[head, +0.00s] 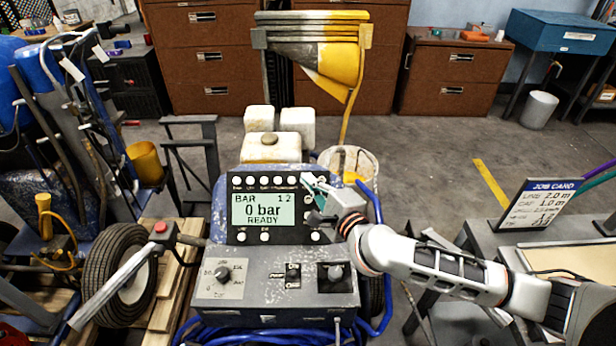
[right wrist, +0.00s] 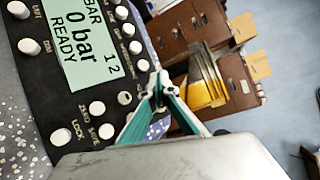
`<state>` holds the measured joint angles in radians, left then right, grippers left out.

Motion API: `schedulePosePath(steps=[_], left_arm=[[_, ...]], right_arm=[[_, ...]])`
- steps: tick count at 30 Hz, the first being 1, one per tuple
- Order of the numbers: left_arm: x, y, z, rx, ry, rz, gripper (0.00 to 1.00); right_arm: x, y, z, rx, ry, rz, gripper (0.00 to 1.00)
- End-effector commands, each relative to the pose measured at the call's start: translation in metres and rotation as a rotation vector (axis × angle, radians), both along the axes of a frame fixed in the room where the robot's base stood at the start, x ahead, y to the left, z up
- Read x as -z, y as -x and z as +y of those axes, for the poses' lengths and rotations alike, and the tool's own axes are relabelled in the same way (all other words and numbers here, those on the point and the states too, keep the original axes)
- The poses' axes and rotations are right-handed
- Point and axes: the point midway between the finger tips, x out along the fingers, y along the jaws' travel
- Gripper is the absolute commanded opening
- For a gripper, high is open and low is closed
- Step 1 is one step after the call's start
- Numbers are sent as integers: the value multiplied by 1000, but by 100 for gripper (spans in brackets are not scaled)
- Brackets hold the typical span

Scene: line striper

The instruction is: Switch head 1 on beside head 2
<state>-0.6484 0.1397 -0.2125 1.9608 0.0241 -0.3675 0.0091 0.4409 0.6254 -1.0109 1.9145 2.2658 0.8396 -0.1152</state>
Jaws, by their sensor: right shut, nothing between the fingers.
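The line striper's black control panel (head: 275,209) faces me, with round white buttons around its display. The display (head: 264,211) reads "BAR", "1 2", "0 bar" and "READY"; it also shows in the right wrist view (right wrist: 82,40). My right gripper (head: 312,183) is shut and empty at the panel's upper right corner. In the right wrist view its teal fingers meet at the tips (right wrist: 158,90), close to the last white button of the row (right wrist: 143,65) and a grey round one (right wrist: 125,98). I cannot tell whether they touch the panel. My left gripper is not in view.
A job card (head: 540,205) stands on the right-hand table. A handle with a red button (head: 160,228) is at the left. Brown drawer cabinets stand behind.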

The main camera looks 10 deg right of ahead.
Motion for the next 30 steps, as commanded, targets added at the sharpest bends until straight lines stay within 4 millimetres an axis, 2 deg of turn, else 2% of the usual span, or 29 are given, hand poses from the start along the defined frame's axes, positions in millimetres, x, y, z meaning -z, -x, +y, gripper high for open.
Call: schedulePosePath(steps=[11,22,30], left_arm=[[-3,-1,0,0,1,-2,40],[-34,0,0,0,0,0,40],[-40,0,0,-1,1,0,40]], right_arm=[[-1,2,1,-1,-1,1,0],[-21,20,4,-1,-1,4,0],[-35,35,7,-1,-1,1,0]])
